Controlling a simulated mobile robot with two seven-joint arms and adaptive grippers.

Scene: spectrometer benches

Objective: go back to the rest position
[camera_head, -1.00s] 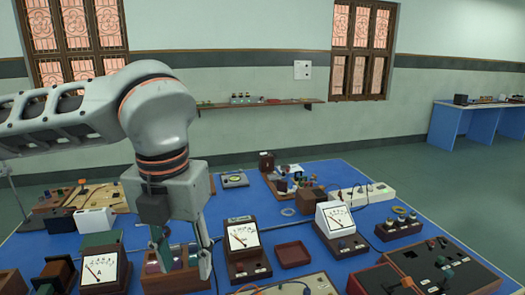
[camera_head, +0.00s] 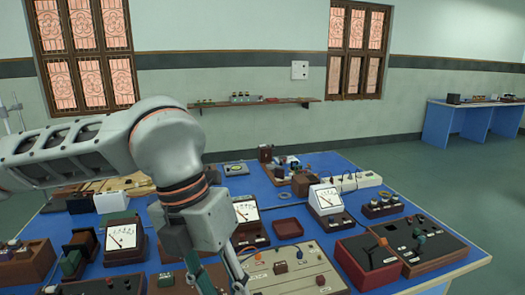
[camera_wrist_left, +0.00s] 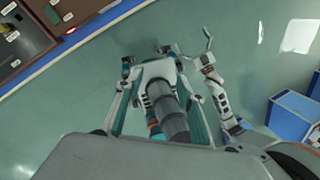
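My left arm comes in from the left in the head view. Its gripper (camera_head: 216,278) points down over the near part of the blue bench (camera_head: 447,233). The two fingers are apart and nothing shows between them; the tips run to the picture's lower edge. In the left wrist view the gripper (camera_wrist_left: 157,112) also shows spread fingers, over green floor and white-and-grey parts of my own body. A dark wooden block (camera_head: 172,284) is partly hidden behind the gripper.
A white-faced meter (camera_head: 121,238) stands left of the gripper and another meter (camera_head: 247,213) just behind it. A beige panel (camera_head: 290,268) with knobs and a red-brown box (camera_head: 367,262) lie to the right. Open floor (camera_head: 400,165) lies beyond the bench.

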